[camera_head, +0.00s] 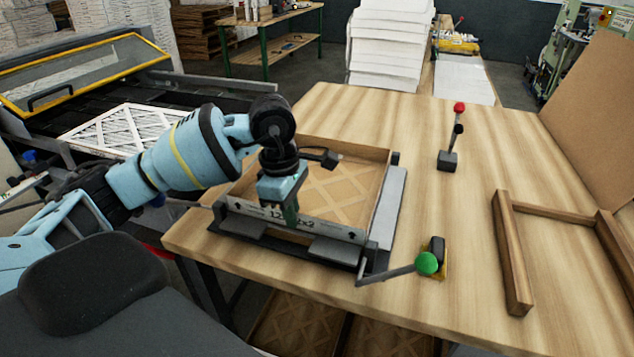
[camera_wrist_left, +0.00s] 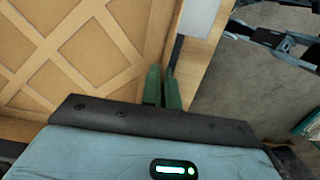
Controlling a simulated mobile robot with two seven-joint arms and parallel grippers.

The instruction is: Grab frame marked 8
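A square cardboard filter frame (camera_head: 348,182) with a lattice face lies in a dark metal fixture (camera_head: 251,227) on the wooden table. Its front wall carries black print, partly covered by my gripper; I cannot make out an 8. My left gripper (camera_head: 291,214) reaches down onto the middle of that wall, one green finger in front of it. In the left wrist view, the two green fingers (camera_wrist_left: 163,88) stand close together, one each side of the thin wall, and appear shut on it. The lattice (camera_wrist_left: 85,45) shows left of them. My right gripper is not in view.
A green-knobbed lever (camera_head: 426,264) stands at the fixture's front right. A red-knobbed lever (camera_head: 458,130) stands farther back. A wooden frame (camera_head: 513,255) lies at the right. A lattice panel (camera_head: 125,133) rests on the machine at left. Table between is clear.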

